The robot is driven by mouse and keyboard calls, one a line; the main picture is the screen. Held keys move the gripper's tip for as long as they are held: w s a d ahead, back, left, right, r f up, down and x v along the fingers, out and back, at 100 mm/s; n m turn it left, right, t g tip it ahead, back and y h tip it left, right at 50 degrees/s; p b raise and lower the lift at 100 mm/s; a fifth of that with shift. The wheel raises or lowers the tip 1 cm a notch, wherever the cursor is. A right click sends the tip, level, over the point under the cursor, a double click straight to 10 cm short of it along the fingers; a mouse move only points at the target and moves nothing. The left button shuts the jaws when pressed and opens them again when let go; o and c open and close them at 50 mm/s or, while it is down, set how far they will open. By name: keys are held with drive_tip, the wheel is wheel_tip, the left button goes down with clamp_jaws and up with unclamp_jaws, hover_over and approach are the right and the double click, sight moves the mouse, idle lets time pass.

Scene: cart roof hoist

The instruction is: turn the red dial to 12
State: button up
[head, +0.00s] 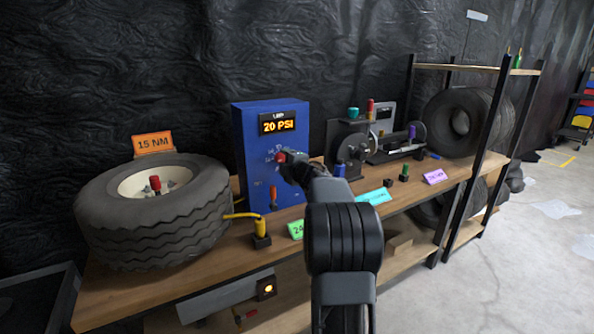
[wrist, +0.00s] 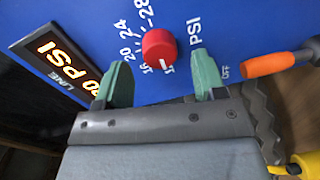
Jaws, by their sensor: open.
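The red dial (wrist: 159,46) sits on the blue panel (head: 252,178) with white numbers around it; 28, 24, 20 and 16 are legible. A white mark on its rim faces the bottom of the wrist view, near a partly hidden number beginning with 1. The panel's display (head: 278,124) reads 20 PSI. In the wrist view my gripper (wrist: 162,78) is open, its green fingers apart, just below the dial on either side, with nothing between them. In the head view the dial (head: 281,157) shows just beyond my gripper, which is mostly hidden behind my wrist.
An orange handle (wrist: 275,64) juts out right of the fingers. A yellow plug (head: 261,230) with a cable stands on the bench before the panel. A large tyre (head: 150,225) lies to the left. A grinder-like machine (head: 350,148) and small parts stand to the right.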

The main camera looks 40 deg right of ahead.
drive_tip(key=s+a, duration=0.1)
drive_tip(key=s, duration=1)
drive_tip(key=shift+s+a+r+p, duration=0.2)
drive_tip(key=shift+a+r+p, duration=0.15)
drive_tip(key=shift+r, duration=0.1)
drive_tip(key=s+a+r+m+g+h+p, duration=0.2)
drive_tip(key=a+r+m+g+h+p, duration=0.15)
drive_tip(key=a+r+m+p, duration=0.65)
drive_tip(key=s+a+f+m+g+y+p, duration=0.2)
drive_tip(key=s+a+m+g+y+p, duration=0.2)
drive_tip(key=s+a+g+p, duration=0.6)
drive_tip(key=s+a+y+p, duration=0.2)
drive_tip(key=s+a, duration=0.6)
drive_tip(key=a, duration=0.1)
drive_tip(key=shift+s+a+f+m, duration=0.2)
drive_tip(key=shift+s+f+m, duration=0.15)
drive_tip(key=shift+f+m, duration=0.05)
